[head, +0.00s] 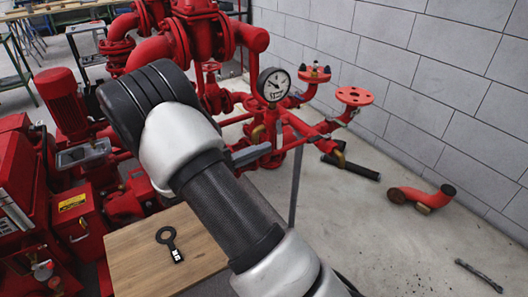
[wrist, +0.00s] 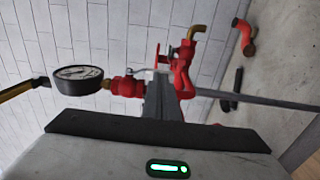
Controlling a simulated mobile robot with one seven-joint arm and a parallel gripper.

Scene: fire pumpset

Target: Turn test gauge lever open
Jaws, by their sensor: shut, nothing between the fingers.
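The round pressure gauge (head: 273,84), with a white dial and black rim, stands on a red fitting of the pipework. In the wrist view the gauge (wrist: 78,78) appears turned, with a red valve fitting (wrist: 127,86) beside it. A thin grey lever-like piece (wrist: 142,71) shows by this fitting, partly behind my fingers; I cannot tell its exact angle. My gripper (wrist: 160,88) is shut and empty, its grey fingers pointing at the fittings. In the head view my gripper (head: 252,155) is just left of the pipe below the gauge. Contact with the lever cannot be told.
Red pipework with flanges (head: 355,96) stands along the grey block wall (head: 440,80). Red pump machinery fills the left. A wooden table (head: 140,255) holds a dark key-like tool (head: 168,242). A loose red elbow pipe (head: 420,197) lies on the open floor at right.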

